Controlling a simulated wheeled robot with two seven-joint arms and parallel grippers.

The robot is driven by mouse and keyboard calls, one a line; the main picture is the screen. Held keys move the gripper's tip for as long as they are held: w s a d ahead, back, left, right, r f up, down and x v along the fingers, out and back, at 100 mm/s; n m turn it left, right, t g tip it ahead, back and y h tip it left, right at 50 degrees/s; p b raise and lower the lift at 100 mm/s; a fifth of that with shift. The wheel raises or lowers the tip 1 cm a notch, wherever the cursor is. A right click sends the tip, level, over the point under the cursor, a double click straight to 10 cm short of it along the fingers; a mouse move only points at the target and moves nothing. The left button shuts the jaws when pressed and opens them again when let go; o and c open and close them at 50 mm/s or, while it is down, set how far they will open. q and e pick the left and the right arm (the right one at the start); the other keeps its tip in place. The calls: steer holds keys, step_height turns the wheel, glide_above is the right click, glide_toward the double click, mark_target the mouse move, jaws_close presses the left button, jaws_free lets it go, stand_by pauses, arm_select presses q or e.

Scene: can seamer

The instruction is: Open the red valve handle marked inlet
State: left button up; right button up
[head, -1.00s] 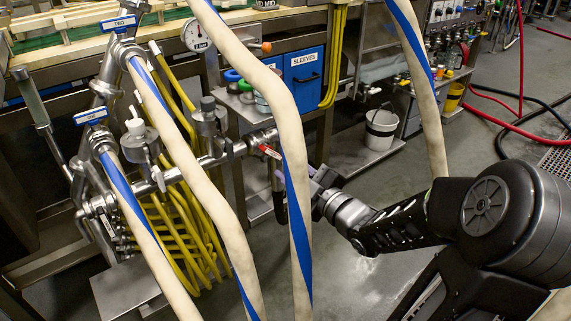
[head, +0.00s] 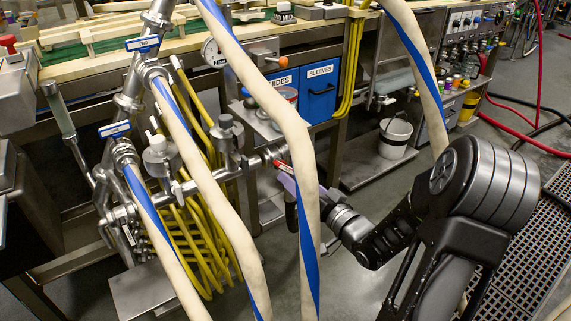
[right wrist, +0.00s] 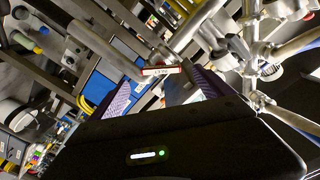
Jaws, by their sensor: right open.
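The red valve handle (head: 281,164) is small and sits at the right end of the horizontal steel pipe, beside a cream hose with a blue stripe. In the right wrist view it shows end-on as a red-edged bar with a white label (right wrist: 160,70); the lettering is too small to read surely. My right gripper (right wrist: 160,88) is open, its two purple-padded fingers on either side of the labelled bar, which shows across the gap. I cannot tell whether they touch it. In the head view the hose hides part of this gripper. My left gripper is not in view.
Cream hoses (head: 228,200) with blue stripes hang in front of the valve and pipes. Blue-handled valves (head: 114,129) stand at the left with yellow coiled tubing (head: 200,245). Blue SLEEVES bin (head: 320,90) and a white bucket (head: 394,138) are behind.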

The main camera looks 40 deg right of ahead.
mark_target(287, 170)
steer(key=shift+r+m, duration=0.1)
steer(key=shift+m, duration=0.8)
steer(key=w+b, duration=0.1)
steer(key=w, duration=0.6)
steer(key=shift+w+d, duration=0.1)
steer(key=shift+w, duration=0.3)
steer(key=shift+c, duration=0.4)
steer(key=c, duration=1.3)
